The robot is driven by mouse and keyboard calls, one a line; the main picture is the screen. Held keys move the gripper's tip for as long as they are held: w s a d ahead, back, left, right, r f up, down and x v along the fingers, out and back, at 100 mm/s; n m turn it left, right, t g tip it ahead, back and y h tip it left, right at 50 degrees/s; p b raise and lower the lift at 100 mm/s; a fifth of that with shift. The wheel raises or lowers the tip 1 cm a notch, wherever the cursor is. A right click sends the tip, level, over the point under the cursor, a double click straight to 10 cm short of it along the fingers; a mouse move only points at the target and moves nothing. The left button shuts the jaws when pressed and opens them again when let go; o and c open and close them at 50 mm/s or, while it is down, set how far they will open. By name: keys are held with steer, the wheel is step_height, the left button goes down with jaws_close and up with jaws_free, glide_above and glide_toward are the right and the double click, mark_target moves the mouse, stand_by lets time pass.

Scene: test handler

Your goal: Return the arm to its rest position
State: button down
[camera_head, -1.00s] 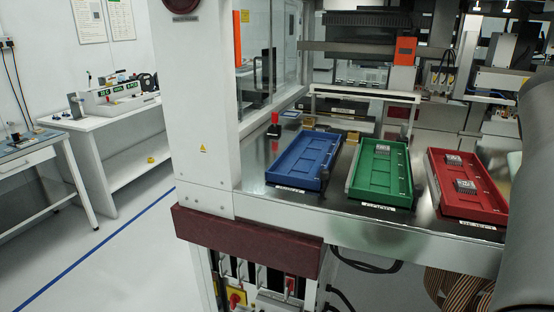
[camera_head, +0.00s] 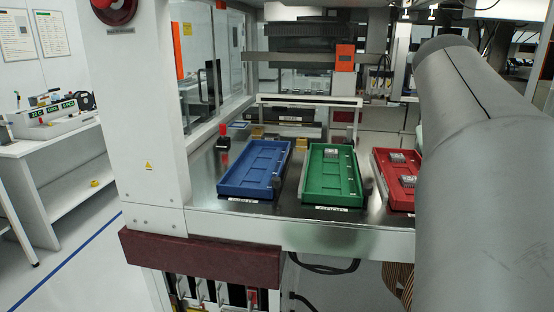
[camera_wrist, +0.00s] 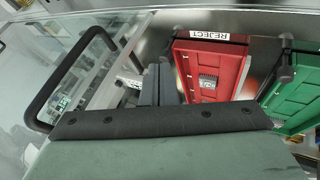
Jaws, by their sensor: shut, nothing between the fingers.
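My gripper (camera_wrist: 158,84) shows in the wrist view as dark fingers, shut and empty. It is above and beside the red tray, apart from it. My grey arm (camera_head: 485,150) fills the right side of the head view and hides part of the red tray (camera_head: 384,170). My gripper is not seen in the head view. In the wrist view the red tray (camera_wrist: 189,72) has a label reading REJECT and holds a grey part (camera_wrist: 208,83).
A blue tray (camera_head: 254,172) is empty. A green tray (camera_head: 333,184) holds one grey part (camera_head: 331,154). Grey parts (camera_head: 397,157) lie in the red tray. A white machine column (camera_head: 140,120) stands at left, and a glass panel (camera_wrist: 85,75) shows in the wrist view.

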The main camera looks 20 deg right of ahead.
steer(key=v, duration=0.5)
steer(key=w+a+f+n+y, duration=0.1)
steer(key=w+a+f, duration=0.2)
steer(key=a+f, duration=0.2)
steer(key=w+a+f+n+t+y, duration=0.1)
steer(key=w+a+f+n, duration=0.1)
steer(key=a+f, duration=0.3)
steer(key=w+a+f+n+y, duration=0.2)
steer(key=w+a+f, duration=0.2)
steer(key=f, duration=0.4)
steer(key=shift+w+a+f+t, duration=0.3)
steer(key=shift+w+a, duration=0.1)
steer(key=shift+a, duration=0.2)
steer(key=s+a+f+n+y, duration=0.1)
steer(key=s+a+f+n, duration=0.1)
steer(key=a+f, duration=0.6)
steer(key=s+a+f+n+g+y, duration=0.1)
steer(key=s+a+f+y, duration=0.1)
steer(key=s+a+f, duration=0.3)
steer(key=a+f, duration=0.3)
steer(key=f, duration=0.1)
steer(key=shift+a+f+n+g+y, duration=0.3)
steer(key=shift+a+n, duration=0.05)
steer(key=shift+n, duration=0.05)
